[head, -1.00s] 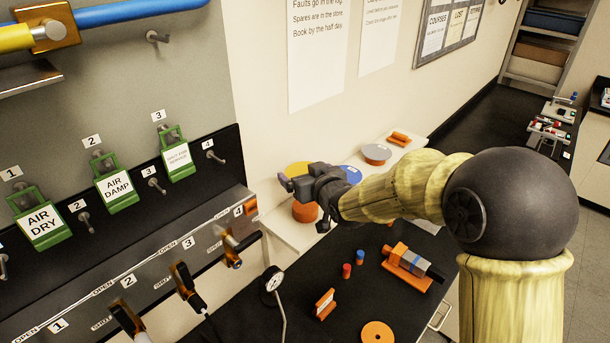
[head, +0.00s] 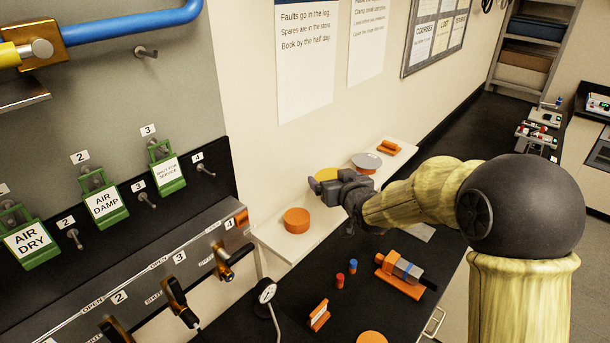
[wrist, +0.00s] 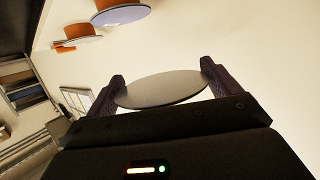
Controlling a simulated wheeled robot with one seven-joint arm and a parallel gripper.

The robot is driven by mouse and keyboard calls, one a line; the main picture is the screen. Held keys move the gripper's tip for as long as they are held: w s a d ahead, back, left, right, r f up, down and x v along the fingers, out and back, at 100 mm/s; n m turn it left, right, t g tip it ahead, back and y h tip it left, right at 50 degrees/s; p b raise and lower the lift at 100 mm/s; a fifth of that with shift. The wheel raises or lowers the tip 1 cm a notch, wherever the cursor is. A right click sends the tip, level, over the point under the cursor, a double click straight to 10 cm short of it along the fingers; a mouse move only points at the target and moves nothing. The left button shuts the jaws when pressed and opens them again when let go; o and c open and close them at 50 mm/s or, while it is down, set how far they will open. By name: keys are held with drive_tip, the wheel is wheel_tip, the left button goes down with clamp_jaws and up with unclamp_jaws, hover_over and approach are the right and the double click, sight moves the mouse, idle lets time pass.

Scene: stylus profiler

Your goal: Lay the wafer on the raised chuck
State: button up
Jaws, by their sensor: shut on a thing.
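My gripper (head: 326,181) is shut on the wafer, a thin round disc (head: 327,173). It looks yellow in the head view, and the face seen in the wrist view (wrist: 160,90) looks grey. Both fingers hold it at its edges, above the white shelf. An orange round block (head: 296,220), which looks like the raised chuck, stands bare on the shelf, left of and below my gripper in the picture. A grey disc (head: 367,161) sits farther back. A bluish disc on an orange base (wrist: 121,14) shows in the wrist view; my gripper hides it in the head view.
The white shelf (head: 275,240) runs along the wall. On the black bench below stand a dial gauge (head: 267,293), red and blue pegs (head: 340,280) and an orange-mounted cylinder (head: 401,275). A valve panel (head: 150,290) is at left.

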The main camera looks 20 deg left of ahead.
drive_tip(key=w+d+f+m+t+h+b, duration=0.15)
drive_tip(key=w+d+f, duration=0.25)
drive_tip(key=d+f, duration=0.45)
drive_tip(key=w+d+f+m+t+h+b, duration=0.1)
drive_tip(key=w+d+f+m+h, duration=0.2)
drive_tip(key=d+f, duration=0.55)
drive_tip(key=d+f+m+h+b, duration=0.1)
drive_tip(key=d+f+m+h, duration=0.1)
drive_tip(key=d, duration=0.8)
drive_tip(key=s+d+f+m+t+h+b, duration=0.1)
drive_tip(key=d+f+h, duration=0.2)
drive_tip(key=d, duration=0.7)
wheel_tip(320, 180, down, 3)
drive_tip(key=shift+d+r+m, duration=0.2)
drive_tip(key=shift+d+m, duration=0.1)
drive_tip(key=shift+m, duration=0.05)
